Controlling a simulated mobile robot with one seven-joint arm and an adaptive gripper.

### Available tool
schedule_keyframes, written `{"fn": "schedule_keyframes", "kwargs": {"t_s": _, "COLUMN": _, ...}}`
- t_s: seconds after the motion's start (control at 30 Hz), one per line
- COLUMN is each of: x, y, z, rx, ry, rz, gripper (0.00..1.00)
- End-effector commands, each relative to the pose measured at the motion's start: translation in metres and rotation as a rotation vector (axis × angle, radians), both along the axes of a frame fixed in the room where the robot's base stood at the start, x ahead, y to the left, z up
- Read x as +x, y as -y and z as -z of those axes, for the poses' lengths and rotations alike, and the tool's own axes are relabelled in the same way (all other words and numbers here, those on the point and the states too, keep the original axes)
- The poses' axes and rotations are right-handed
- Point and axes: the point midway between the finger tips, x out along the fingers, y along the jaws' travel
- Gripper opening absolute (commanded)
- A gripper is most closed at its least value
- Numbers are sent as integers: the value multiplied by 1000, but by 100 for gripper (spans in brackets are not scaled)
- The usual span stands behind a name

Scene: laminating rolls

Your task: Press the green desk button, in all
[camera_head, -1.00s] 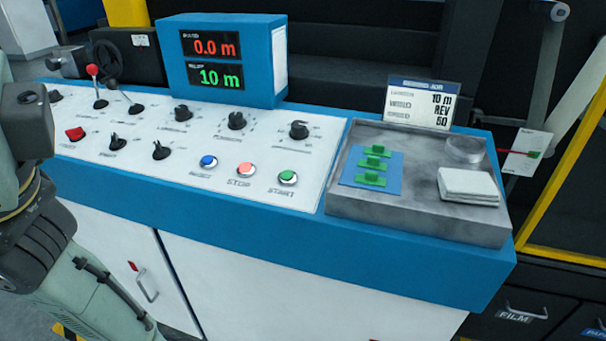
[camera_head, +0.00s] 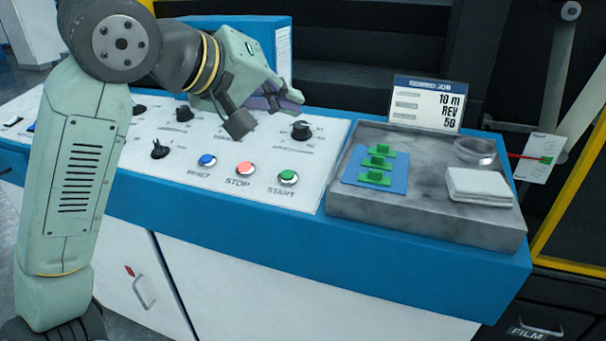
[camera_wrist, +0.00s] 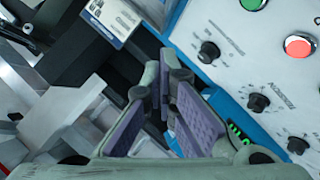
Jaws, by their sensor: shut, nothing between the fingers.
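The green START button (camera_head: 288,177) sits in a metal ring at the right end of the white control panel (camera_head: 225,178). It is uncovered, and its edge also shows at the top of the wrist view (camera_wrist: 252,4). The red STOP button (camera_head: 245,169) is just left of it and also appears in the wrist view (camera_wrist: 299,46). My gripper (camera_head: 292,97) is shut and empty, over the rear of the panel, behind and above the START button and apart from it. Its purple-padded fingers (camera_wrist: 163,85) fill the middle of the wrist view.
A blue RESET button (camera_head: 207,160) and black knobs, one of them (camera_head: 302,130) near my gripper, share the panel. The blue display box (camera_head: 265,28) stands behind my arm. Right of the panel is a grey tray (camera_head: 425,222) with green clips, cloth and a job card (camera_head: 428,103).

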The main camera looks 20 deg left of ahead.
Motion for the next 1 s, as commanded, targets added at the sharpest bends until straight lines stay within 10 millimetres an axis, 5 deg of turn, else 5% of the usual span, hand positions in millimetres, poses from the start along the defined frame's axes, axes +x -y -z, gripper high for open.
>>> {"fn": "schedule_keyframes", "kwargs": {"t_s": 0.2, "x": 2, "y": -28, "z": 18, "rx": 151, "ry": -52, "rz": -47, "gripper": 0}}
{"fn": "schedule_keyframes", "kwargs": {"t_s": 0.67, "x": 3, "y": -29, "z": 22, "rx": 154, "ry": -53, "rz": -46, "gripper": 0}}
{"fn": "schedule_keyframes", "kwargs": {"t_s": 1.0, "x": 8, "y": -28, "z": 55, "rx": 153, "ry": -53, "rz": -46, "gripper": 0}}
